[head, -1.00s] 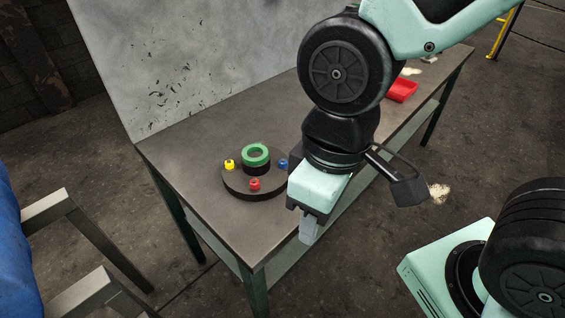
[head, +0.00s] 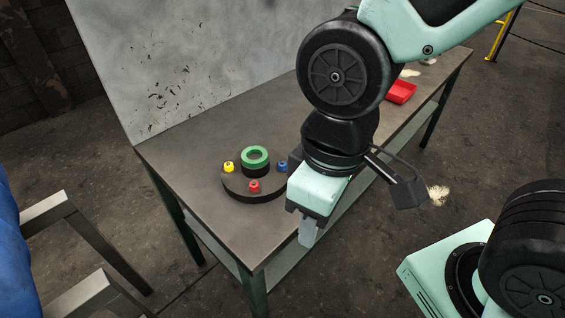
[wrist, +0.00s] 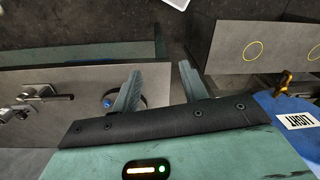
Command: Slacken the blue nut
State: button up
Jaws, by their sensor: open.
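The blue nut (head: 282,166) stands at the right edge of a dark round base (head: 238,190) on the workbench, partly covered by my arm in the head view. A red nut (head: 254,187), a yellow nut (head: 229,167) and a green ring (head: 255,156) on a dark hub share this base. My gripper (head: 308,233) points down in front of the base, apart from the nuts. In the wrist view my gripper (wrist: 160,68) has its two fingers spread with nothing between them. A blue nut (wrist: 107,102) shows beside the left finger, which hides part of the base.
The workbench (head: 190,145) has a grey back panel (head: 200,60) behind it. A red tray (head: 401,92) lies farther right on the bench. A stand with grey bars and blue fabric (head: 10,250) is at the left. The bench's near left top is clear.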

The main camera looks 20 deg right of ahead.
jog(key=w+a+m, duration=0.2)
jog(key=w+m, duration=0.2)
jog(key=w, duration=0.2)
jog(key=m+p, duration=0.2)
jog(key=m, duration=1.6)
send_over(282, 163)
notch_tip(282, 163, down, 4)
jog(key=r, duration=0.1)
jog(key=shift+h, duration=0.3)
notch_tip(282, 163, down, 17)
jog(key=p, duration=0.3)
jog(key=shift+n, duration=0.3)
grip_shut()
